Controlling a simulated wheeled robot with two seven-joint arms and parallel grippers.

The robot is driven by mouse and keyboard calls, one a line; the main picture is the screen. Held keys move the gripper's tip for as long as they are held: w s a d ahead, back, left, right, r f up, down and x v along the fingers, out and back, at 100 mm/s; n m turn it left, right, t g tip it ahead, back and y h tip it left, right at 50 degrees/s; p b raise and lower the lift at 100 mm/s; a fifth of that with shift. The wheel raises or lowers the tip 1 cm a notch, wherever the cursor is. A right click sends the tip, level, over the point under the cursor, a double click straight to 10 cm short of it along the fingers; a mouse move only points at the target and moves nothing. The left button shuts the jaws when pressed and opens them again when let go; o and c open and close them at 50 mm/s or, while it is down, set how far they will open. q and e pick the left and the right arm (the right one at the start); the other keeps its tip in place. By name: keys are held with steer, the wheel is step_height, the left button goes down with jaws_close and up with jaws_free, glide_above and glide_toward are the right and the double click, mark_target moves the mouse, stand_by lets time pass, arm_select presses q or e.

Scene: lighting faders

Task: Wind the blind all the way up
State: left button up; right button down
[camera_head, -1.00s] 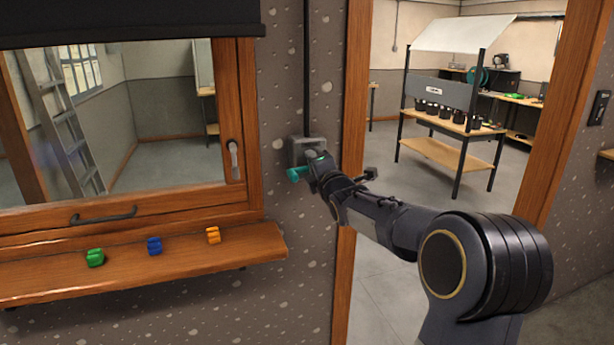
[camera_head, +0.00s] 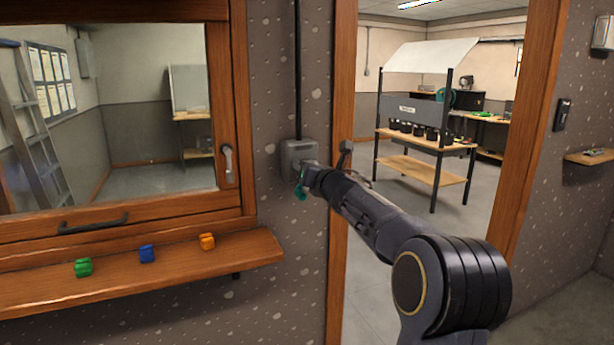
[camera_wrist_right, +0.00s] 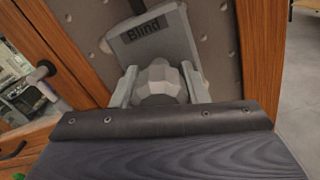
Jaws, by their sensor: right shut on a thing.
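A grey winder box (camera_head: 297,155) is fixed to the wall between the window and the doorway. In the right wrist view its plate (camera_wrist_right: 150,32) reads "Blind", with a faceted grey knob (camera_wrist_right: 160,84) in front. My right gripper (camera_head: 304,174) is at the box. In the right wrist view its two fingers (camera_wrist_right: 158,90) are shut on the knob, one on each side. A teal part (camera_head: 300,193) hangs just below the gripper. The blind itself is out of the picture; the visible window glass (camera_head: 140,110) is uncovered. My left gripper is not in view.
A wooden sill (camera_head: 120,270) below the window carries a green block (camera_head: 83,267), a blue block (camera_head: 147,254) and an orange block (camera_head: 207,242). A black cord (camera_head: 298,70) runs up from the box. The doorway's wooden frame (camera_head: 343,80) stands close to the right.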

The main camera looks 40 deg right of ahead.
steer(key=n, duration=0.1)
steer(key=n+b, duration=0.1)
steer(key=n, duration=0.1)
steer(key=shift+f+n+b, duration=0.2)
steer(key=shift+n+b, duration=0.1)
steer(key=shift+r+n+b, duration=0.15)
steer(key=shift+n+b, duration=0.35)
steer(key=shift+n, duration=0.9)
steer(key=c, duration=0.8)
jaws_free()
steer(key=shift+c, duration=0.2)
steer(key=b+v, duration=0.1)
steer(key=v, duration=0.6)
steer(key=shift+s, duration=0.4)
steer(key=shift+a+r, duration=0.1)
